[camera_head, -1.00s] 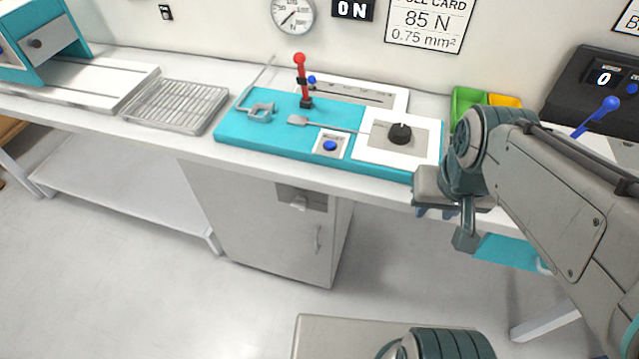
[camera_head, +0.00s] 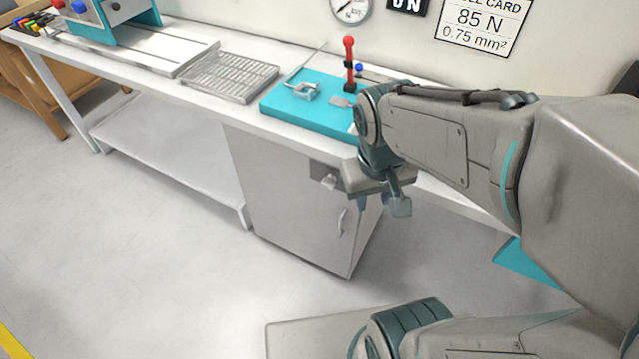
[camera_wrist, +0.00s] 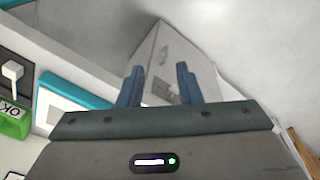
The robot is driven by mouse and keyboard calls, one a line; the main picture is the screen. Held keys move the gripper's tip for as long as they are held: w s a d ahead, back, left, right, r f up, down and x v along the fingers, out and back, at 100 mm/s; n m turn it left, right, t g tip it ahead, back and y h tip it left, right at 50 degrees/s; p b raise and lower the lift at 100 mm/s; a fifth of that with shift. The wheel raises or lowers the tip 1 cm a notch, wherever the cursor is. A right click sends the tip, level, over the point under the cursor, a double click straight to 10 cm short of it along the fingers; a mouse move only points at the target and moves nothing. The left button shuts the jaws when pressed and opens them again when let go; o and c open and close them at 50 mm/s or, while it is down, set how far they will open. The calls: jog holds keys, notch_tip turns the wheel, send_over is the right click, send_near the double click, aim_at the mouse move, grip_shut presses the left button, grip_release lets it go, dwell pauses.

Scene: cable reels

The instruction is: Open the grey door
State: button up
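The grey door (camera_head: 290,205) is the front of a cabinet under the bench and looks shut. It has a vertical bar handle (camera_head: 341,222) at its right side and a grey latch plate (camera_head: 324,175) near its top right. My gripper (camera_head: 362,203) is in front of the cabinet's upper right corner, its fingers partly hidden by the wrist. In the wrist view my gripper (camera_wrist: 158,80) has its two blue fingers spread with nothing between them. Beyond them the cabinet (camera_wrist: 180,60) appears inverted, with the handle (camera_wrist: 164,53) and the latch plate (camera_wrist: 160,87) visible.
A low shelf (camera_head: 150,145) stands left of the cabinet. The floor (camera_head: 150,270) in front is clear.

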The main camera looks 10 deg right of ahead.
jog(key=w+a+f+n+t+h+b, duration=0.4)
jog(key=f+n+b, duration=0.3)
jog(key=f, duration=0.7)
jog(key=w+a+f+n+t+h+b, duration=0.3)
jog(key=f+n+h+b, duration=0.15)
jog(key=f+n, duration=0.75)
jog(key=w+a+f+n+t+h+b, duration=0.4)
jog(key=f+n+b, duration=0.2)
jog(key=f, duration=1.1)
jog(key=b+x, duration=0.1)
jog(key=x, duration=1.2)
jog(key=shift+d+b, duration=0.25)
jog(key=shift+b, duration=0.1)
jog(key=shift+r, duration=0.15)
grip_shut()
